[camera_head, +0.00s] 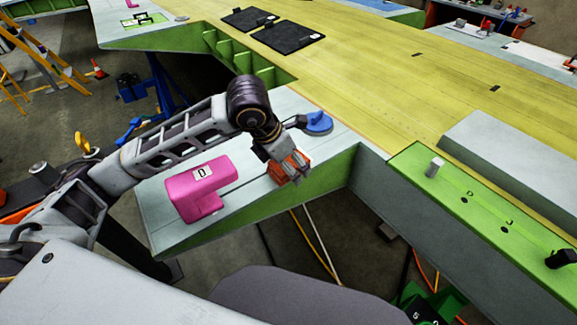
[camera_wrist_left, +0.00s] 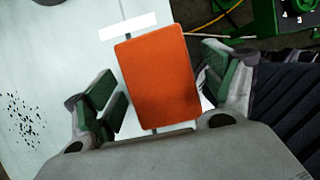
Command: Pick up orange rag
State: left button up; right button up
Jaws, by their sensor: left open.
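The orange rag (camera_head: 289,168) lies on the pale wing surface near its front edge, as a flat rectangular block. In the left wrist view the rag (camera_wrist_left: 160,82) fills the middle, between the two fingers. My left gripper (camera_head: 281,158) is right over the rag in the head view. In the wrist view its green-padded fingers (camera_wrist_left: 160,98) are open, one on each side of the rag, with a gap to the left finger. The right finger is close to the rag; I cannot tell whether it touches. My right gripper is not in view.
A pink case (camera_head: 200,186) sits left of the rag on the same surface. A blue object (camera_head: 319,122) lies just behind my gripper. The wing edge drops to the floor in front. A green panel (camera_head: 410,165) with a small grey block is at right.

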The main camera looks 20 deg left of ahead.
pick_arm(q)
jog(key=shift+f, duration=0.15)
dwell(0.6)
jog(key=c, duration=0.7)
jog(key=shift+s+f+b, duration=0.1)
jog(key=shift+s+b, duration=0.05)
jog(key=shift+b, duration=0.15)
jog(key=c, duration=0.4)
